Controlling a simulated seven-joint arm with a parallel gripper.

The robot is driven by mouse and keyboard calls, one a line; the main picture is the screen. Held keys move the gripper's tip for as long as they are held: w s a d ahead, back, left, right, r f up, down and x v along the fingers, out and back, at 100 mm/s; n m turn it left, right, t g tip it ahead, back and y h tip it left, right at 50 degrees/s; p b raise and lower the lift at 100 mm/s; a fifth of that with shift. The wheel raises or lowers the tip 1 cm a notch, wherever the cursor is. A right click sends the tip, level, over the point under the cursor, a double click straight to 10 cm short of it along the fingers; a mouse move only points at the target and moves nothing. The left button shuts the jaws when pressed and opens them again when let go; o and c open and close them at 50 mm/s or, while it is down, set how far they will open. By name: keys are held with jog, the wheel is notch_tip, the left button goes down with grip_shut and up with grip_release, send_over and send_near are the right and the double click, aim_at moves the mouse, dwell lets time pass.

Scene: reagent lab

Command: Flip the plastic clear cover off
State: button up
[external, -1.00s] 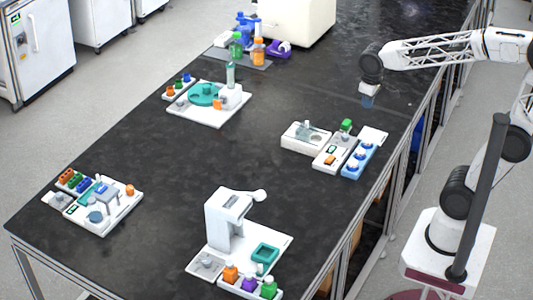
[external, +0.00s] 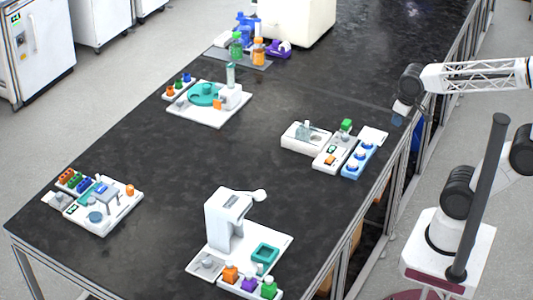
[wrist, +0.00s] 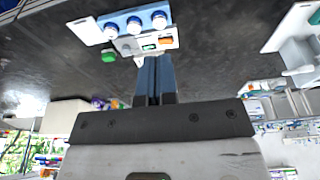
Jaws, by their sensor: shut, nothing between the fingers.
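I cannot make out a clear cover for certain. A small glassy, see-through piece (external: 303,130) stands on the white box (external: 290,137) at the left of the right-hand station, and it may be the cover or a vessel. My gripper (external: 397,120) is above the table's right edge, up and to the right of that station, touching nothing. In the wrist view its blue fingers (wrist: 154,78) are together and empty, pointing toward the station's white module (wrist: 128,44) from a distance. The white box is not clearly visible there.
Other stations include a white stand (external: 222,215) in front and a teal-disc tray (external: 205,113). Bare black tabletop lies between them.

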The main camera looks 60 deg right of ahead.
jog(key=o, duration=0.4)
jog(key=shift+w, duration=0.15)
jog(key=o, duration=0.3)
jog(key=shift+w+r, duration=0.1)
jog(key=shift+w, duration=0.15)
jog(key=shift+o, duration=0.2)
jog(key=shift+w+d, duration=0.1)
jog(key=shift+w, duration=0.25)
jog(key=n+g, duration=0.3)
jog(key=n, duration=0.6)
send_over(307, 128)
jog(key=f, duration=1.2)
jog(key=shift+d+f, duration=0.25)
jog(key=shift+f, duration=0.15)
jog(key=shift+w+d+f, duration=0.1)
jog(key=shift+w+f, duration=0.1)
jog(key=shift+w, duration=0.05)
jog(key=shift+f, duration=0.1)
jog(key=shift+f, duration=3.8)
